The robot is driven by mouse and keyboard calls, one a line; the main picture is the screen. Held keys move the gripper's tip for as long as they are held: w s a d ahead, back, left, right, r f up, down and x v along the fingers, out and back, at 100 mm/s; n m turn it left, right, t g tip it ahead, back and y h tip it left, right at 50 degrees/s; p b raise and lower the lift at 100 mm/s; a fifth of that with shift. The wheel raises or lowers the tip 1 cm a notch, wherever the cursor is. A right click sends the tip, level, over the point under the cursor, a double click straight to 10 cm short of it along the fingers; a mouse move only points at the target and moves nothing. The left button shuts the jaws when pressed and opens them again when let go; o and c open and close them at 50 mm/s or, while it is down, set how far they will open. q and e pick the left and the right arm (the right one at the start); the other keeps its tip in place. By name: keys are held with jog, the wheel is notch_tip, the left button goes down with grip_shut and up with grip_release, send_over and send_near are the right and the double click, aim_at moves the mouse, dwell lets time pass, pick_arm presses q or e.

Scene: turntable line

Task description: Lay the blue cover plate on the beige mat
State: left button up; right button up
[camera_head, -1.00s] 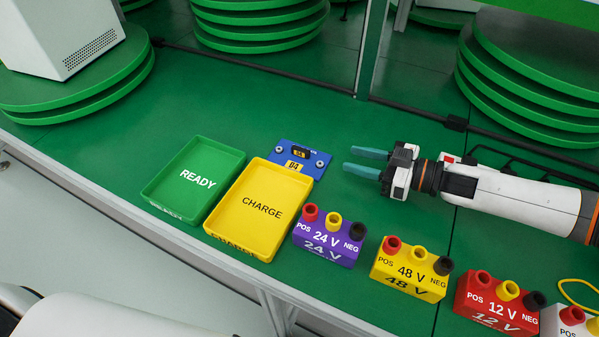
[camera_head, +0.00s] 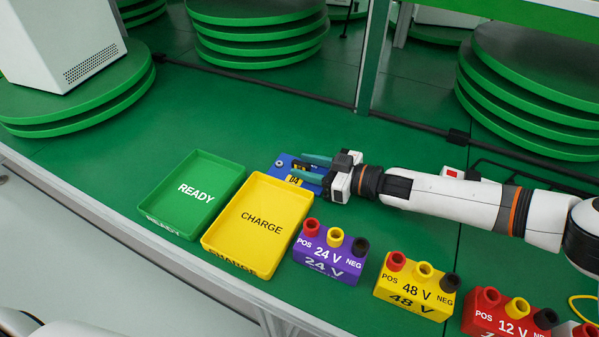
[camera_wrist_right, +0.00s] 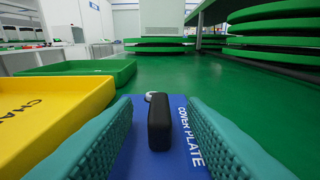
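The blue cover plate (camera_head: 281,169) lies on the green table behind the yellow CHARGE tray, partly covered by my right gripper. In the right wrist view the plate (camera_wrist_right: 138,158) reads "COVER PLATE" and has an upright black handle (camera_wrist_right: 159,122) and a round metal fastener. My right gripper (camera_head: 301,166) is open over the plate. Its teal fingers stand on either side of the handle, with visible gaps. My left gripper is not in view. I see no beige mat in these frames.
A green READY tray (camera_head: 192,207) and the yellow CHARGE tray (camera_head: 248,244) stand left and in front of the plate. Purple 24 V (camera_head: 327,265), yellow 48 V and red 12 V blocks line the front edge. Green disc stacks stand behind. Table behind the READY tray is clear.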

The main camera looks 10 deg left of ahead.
jog(key=shift+a, duration=0.15)
grip_shut()
